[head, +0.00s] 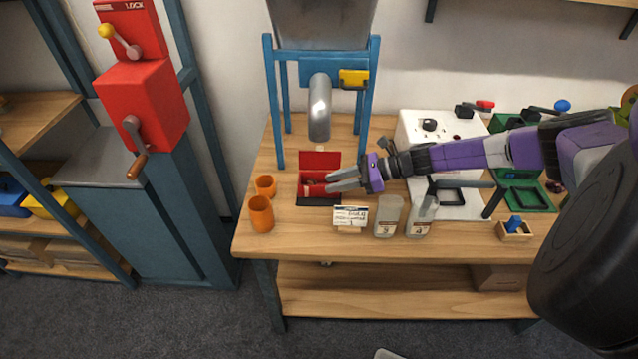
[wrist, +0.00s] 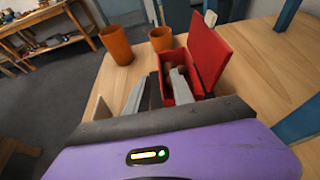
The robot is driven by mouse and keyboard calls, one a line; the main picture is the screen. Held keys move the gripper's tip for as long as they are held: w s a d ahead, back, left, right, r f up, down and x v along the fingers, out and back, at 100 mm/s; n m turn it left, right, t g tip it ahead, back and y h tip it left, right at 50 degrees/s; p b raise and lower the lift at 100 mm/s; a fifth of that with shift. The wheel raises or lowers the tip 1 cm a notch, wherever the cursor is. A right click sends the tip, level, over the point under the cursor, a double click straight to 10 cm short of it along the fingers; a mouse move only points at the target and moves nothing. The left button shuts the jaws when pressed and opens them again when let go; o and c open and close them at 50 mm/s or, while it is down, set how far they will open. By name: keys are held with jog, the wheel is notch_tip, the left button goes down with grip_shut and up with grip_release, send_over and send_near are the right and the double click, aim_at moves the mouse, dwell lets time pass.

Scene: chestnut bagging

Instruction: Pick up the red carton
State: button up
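The red carton (head: 312,185) stands on the workbench below the metal spout, its lid raised at the back and a dark strip along its front. Small brown contents show inside. In the wrist view the carton (wrist: 207,55) is just ahead of my gripper (wrist: 157,82). My gripper also shows in the head view (head: 338,180), at the carton's right side. Its two grey fingers are spread apart. One finger overlaps the carton's opening in the wrist view and the other lies to its left. I cannot tell whether either finger touches the carton.
Two orange cups (head: 261,213) stand left of the carton. A small label card (head: 350,217) and two clear jars (head: 388,215) stand in front and to the right. The blue stand (head: 278,110) rises behind the carton.

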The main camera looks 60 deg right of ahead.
jog(key=shift+x, duration=1.15)
grip_shut()
dwell(0.5)
